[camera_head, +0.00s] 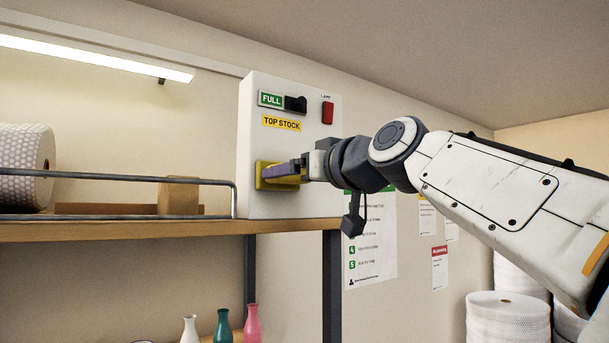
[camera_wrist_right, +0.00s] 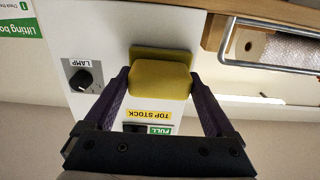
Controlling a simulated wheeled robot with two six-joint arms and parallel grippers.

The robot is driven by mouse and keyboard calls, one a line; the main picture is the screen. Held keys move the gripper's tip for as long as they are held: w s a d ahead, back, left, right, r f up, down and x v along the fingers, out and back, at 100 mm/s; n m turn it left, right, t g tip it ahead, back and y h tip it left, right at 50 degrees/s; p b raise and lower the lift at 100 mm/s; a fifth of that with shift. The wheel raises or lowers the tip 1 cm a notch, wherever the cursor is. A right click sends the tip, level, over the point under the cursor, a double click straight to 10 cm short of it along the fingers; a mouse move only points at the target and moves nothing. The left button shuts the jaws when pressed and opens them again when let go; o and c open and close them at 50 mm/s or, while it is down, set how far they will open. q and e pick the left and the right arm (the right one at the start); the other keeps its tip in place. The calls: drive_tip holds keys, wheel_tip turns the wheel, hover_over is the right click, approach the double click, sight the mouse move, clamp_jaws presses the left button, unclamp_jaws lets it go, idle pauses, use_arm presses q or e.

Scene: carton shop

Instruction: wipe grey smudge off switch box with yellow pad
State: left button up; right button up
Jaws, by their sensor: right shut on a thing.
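The white switch box (camera_head: 290,140) stands at the right end of the wooden shelf. It has a green FULL label, a yellow TOP STOCK label, a black knob and a red switch. My right gripper (camera_head: 295,172) is at the lower part of its front, shut on the yellow pad (camera_head: 262,178). In the right wrist view, the purple fingers hold the pad (camera_wrist_right: 160,80) from both sides, close against the box face (camera_wrist_right: 105,35); I cannot tell if it touches. No grey smudge shows; the pad and gripper hide part of the face. My left gripper is out of view.
A metal rail (camera_head: 130,180) runs along the shelf (camera_head: 120,231) up to the box. A bubble-wrap roll (camera_head: 25,165) and a cardboard block (camera_head: 178,196) lie behind it. Several vases (camera_head: 222,328) stand below. Posters (camera_head: 372,240) hang at the right.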

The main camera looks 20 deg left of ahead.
sight(280, 181)
drive_tip(key=shift+s+a, duration=0.45)
drive_tip(key=shift+s, duration=0.2)
drive_tip(key=shift+s+a, duration=0.45)
drive_tip(key=shift+s, duration=0.15)
drive_tip(key=shift+d, duration=0.1)
drive_tip(key=shift+b+v, duration=1.4)
drive_tip(key=shift+v, duration=1.55)
drive_tip(key=shift+s, duration=0.1)
drive_tip(key=shift+b+v, duration=0.7)
drive_tip(key=shift+v, duration=0.75)
